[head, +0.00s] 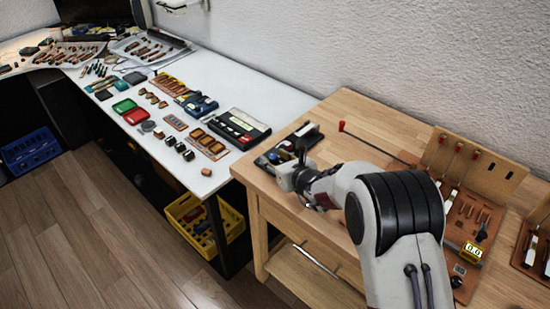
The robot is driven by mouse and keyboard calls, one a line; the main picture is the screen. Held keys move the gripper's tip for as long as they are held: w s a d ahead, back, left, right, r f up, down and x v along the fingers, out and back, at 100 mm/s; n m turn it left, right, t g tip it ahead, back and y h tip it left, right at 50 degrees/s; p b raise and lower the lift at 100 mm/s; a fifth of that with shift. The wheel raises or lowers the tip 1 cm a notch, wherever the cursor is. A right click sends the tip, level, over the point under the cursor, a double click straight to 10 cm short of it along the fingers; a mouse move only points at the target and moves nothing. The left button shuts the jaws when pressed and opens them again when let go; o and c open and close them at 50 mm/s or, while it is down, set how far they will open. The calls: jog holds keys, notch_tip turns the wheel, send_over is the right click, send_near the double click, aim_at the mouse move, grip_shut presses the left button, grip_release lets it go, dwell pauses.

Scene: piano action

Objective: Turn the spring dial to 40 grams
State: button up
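My arm reaches left across the wooden bench in the head view. My gripper (301,156) is at its far end, over or beside a dark device (268,160) near the bench's left edge. The gripper is small and partly hidden by my own wrist, so I cannot tell whether it is open, shut or touching the device. I cannot make out the spring dial or any gram marks. A small yellow display (474,249) at the right reads 0.0.
The wooden bench (320,245) has a rod with a red end (342,126) and a wooden stand with red-tipped parts (480,165). A white table (215,72) at the left holds trays, tools and small blocks. A yellow crate (190,235) stands below it.

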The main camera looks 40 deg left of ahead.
grip_shut()
jog(key=shift+w+a+r+n+g+y, duration=0.1)
jog(key=shift+n+g+y, duration=0.05)
jog(key=shift+n+g, duration=0.4)
jog(key=shift+w+r+n+g+y, duration=0.1)
jog(key=shift+n+g+y, duration=0.1)
jog(key=shift+n+g, duration=0.35)
jog(key=shift+w+a+r+n+g+y, duration=0.1)
jog(key=shift+n+g+y, duration=0.05)
jog(key=shift+n+g, duration=0.4)
jog(key=shift+d+n+g, duration=0.1)
jog(key=shift+n+g, duration=1.15)
jog(key=shift+g, duration=0.3)
jog(key=shift+c, duration=0.5)
grip_release()
jog(key=shift+o, duration=0.5)
jog(key=shift+d+f, duration=0.1)
jog(key=shift+f, duration=0.1)
jog(key=shift+w, duration=0.1)
